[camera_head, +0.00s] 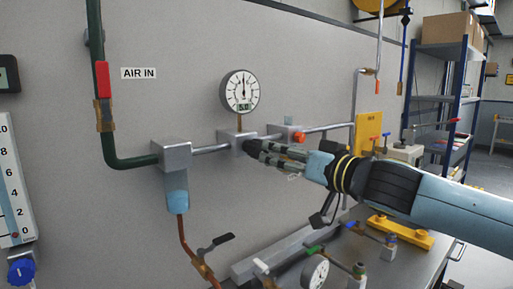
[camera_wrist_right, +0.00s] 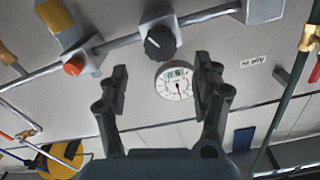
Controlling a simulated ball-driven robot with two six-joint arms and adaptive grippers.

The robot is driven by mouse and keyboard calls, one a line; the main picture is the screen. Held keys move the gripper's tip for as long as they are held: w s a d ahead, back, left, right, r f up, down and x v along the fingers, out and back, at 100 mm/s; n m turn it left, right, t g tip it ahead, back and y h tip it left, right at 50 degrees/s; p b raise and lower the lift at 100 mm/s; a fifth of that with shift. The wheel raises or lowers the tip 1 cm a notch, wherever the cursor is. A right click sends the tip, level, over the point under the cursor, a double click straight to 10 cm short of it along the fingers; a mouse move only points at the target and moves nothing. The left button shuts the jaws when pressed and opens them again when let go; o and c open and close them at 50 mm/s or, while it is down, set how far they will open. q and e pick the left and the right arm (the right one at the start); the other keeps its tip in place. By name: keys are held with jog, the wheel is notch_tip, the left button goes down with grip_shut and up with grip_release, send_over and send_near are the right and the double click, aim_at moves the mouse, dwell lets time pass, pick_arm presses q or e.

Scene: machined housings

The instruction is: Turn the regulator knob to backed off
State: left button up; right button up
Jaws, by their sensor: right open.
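The regulator knob is a dark round knob with a pale pointer mark (camera_wrist_right: 158,42), on a silver block (camera_wrist_right: 160,30) on the wall panel. In the right wrist view it sits just beyond my fingertips, roughly centred between them, and no finger is seen closed on it. My right gripper (camera_wrist_right: 162,66) is open and empty. In the head view my right gripper (camera_head: 260,151) reaches in from the right to the front of the regulator block (camera_head: 232,137), largely covering the knob. A round white gauge (camera_head: 239,90) stands above the block; it also shows in the wrist view (camera_wrist_right: 175,82). My left gripper is not seen.
An AIR IN label (camera_head: 139,73) and green pipe (camera_head: 103,130) are at left. A second silver block (camera_head: 284,132) with an orange-red knob (camera_head: 300,137) is right of the regulator. Below are a bench with valves and another gauge (camera_head: 315,272). A blue shelf stands at right.

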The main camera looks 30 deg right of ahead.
aim_at(257, 147)
jog(key=w, duration=0.8)
jog(key=shift+a, duration=0.35)
jog(key=shift+w, duration=0.35)
jog(key=c, duration=1.2)
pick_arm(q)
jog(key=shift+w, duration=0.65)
pick_arm(e)
jog(key=shift+f, duration=0.1)
